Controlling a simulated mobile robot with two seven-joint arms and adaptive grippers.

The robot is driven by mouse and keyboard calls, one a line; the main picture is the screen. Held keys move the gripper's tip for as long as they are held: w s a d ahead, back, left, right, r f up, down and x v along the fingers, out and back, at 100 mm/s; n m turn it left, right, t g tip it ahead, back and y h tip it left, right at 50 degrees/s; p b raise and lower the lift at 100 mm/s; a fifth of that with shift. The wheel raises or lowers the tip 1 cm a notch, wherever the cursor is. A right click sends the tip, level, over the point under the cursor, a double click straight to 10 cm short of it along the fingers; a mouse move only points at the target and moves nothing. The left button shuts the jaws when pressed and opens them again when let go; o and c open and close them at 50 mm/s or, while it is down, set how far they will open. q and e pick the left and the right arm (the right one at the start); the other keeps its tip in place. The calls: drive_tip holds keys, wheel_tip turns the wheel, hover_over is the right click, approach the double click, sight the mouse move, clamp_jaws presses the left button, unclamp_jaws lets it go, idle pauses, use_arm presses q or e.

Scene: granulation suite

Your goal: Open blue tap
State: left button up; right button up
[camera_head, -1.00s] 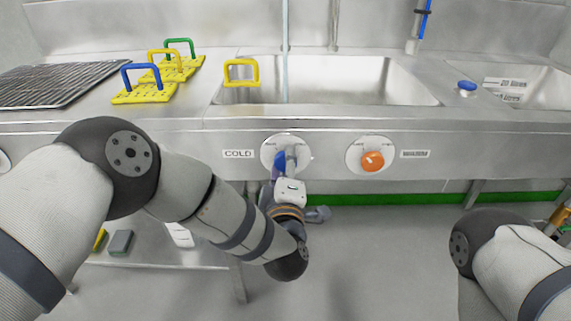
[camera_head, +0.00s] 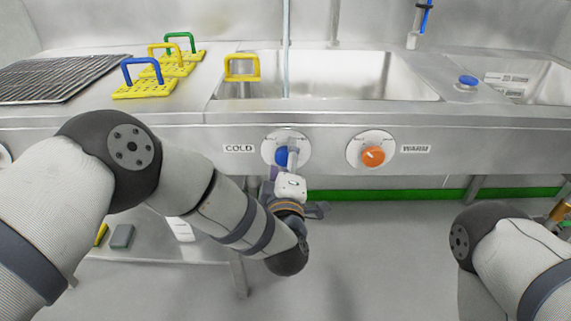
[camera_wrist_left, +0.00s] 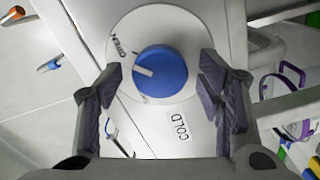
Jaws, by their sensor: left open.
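The blue tap (camera_head: 281,157) is a round knob on a white dial plate beside the COLD label on the sink's front panel. In the left wrist view the blue knob (camera_wrist_left: 162,72) faces me, its white mark pointing left, near the OPEN lettering on the dial. My left gripper (camera_wrist_left: 160,84) is open, with one finger on each side of the knob and a visible gap to it. In the head view my left gripper (camera_head: 285,166) covers part of the dial.
An orange knob (camera_head: 373,156) marked WARM is to the right. Above are the sink basin (camera_head: 350,80), yellow boards with coloured handles (camera_head: 145,90) and a wire rack (camera_head: 55,80). A lower shelf (camera_head: 150,252) is under the counter. The floor (camera_head: 380,260) between my arms looks clear.

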use_arm(q)
drive_tip(key=s, duration=1.2)
drive_tip(key=shift+w, duration=0.1)
drive_tip(key=s+a+f+m+g+h+p, duration=0.1)
drive_tip(key=s+a+f+m+g+p, duration=0.1)
drive_tip(key=s+a+f+m+g, duration=0.55)
drive_tip(key=s+a+f+m+g+h+p, duration=0.1)
drive_tip(key=s+a+f+m+g+p, duration=0.2)
drive_tip(key=s+f, duration=0.75)
drive_tip(key=s+a+m+g, duration=0.1)
drive_tip(key=s+a+g, duration=0.2)
drive_tip(key=s, duration=0.5)
drive_tip(key=s+a+r+m+g+y, duration=0.1)
drive_tip(key=s+a+g, duration=0.2)
drive_tip(key=s, duration=0.5)
drive_tip(key=s+a+m+g+y, duration=0.1)
drive_tip(key=s+a+g, duration=0.3)
drive_tip(key=s, duration=0.4)
drive_tip(key=shift+s+a+r+p, duration=0.2)
drive_tip(key=shift+s+a+p, duration=0.15)
drive_tip(key=shift+a, duration=0.5)
use_arm(e)
drive_tip(key=w+r+t, duration=0.2)
drive_tip(key=w+r, duration=0.4)
drive_tip(key=shift+r, duration=0.3)
